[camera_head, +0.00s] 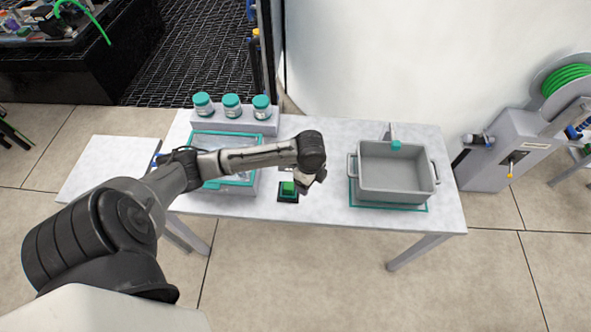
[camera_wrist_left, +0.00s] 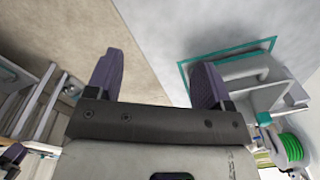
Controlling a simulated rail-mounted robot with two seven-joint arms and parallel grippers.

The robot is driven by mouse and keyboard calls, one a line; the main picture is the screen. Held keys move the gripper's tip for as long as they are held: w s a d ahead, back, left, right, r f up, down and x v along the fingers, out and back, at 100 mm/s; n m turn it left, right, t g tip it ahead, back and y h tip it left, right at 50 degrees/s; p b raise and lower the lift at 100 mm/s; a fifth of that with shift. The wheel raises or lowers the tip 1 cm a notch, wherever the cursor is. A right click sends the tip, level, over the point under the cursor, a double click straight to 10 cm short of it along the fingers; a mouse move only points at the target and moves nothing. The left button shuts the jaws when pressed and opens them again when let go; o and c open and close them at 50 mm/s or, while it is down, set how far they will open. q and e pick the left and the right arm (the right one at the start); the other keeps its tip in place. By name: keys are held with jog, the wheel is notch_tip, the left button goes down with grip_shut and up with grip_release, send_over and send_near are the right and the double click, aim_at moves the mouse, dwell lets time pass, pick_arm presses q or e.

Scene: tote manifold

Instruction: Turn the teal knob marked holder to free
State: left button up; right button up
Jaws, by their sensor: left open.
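A small teal part (camera_head: 396,145), which may be the knob, sits at the back rim of a grey tote (camera_head: 395,188) in the head view. A grey upright (camera_head: 391,130) stands behind it. Any marking on it is too small to read. My left gripper (camera_head: 305,183) is over the middle of the table, left of the tote and close to a green block, apart from the teal part. In the left wrist view its two dark fingers (camera_wrist_left: 158,78) are spread with nothing between them. My right gripper is not in view.
The green block (camera_head: 288,188) sits on a black base. Three teal-lidded jars (camera_head: 232,105) stand on a rack at the back left. A teal-edged tray (camera_head: 240,182) is partly hidden by my arm. A hose-reel cabinet (camera_head: 500,155) stands right of the table (camera_head: 325,137).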

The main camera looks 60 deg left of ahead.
pick_arm(q)
jog(key=w+a+b, duration=0.3)
jog(key=a+b, duration=0.3)
jog(key=a, duration=0.3)
jog(key=w+a+b, duration=0.2)
jog(key=a+b, duration=0.4)
jog(key=a, duration=0.3)
jog(key=shift+m+g, duration=0.3)
jog(key=shift+m, duration=0.1)
notch_tip(320, 180, down, 13)
jog(key=b, duration=0.4)
jog(key=shift+w+a+r, duration=0.1)
jog(key=shift+a+r, duration=0.05)
jog(key=shift+r, duration=0.05)
jog(key=shift+f, duration=0.6)
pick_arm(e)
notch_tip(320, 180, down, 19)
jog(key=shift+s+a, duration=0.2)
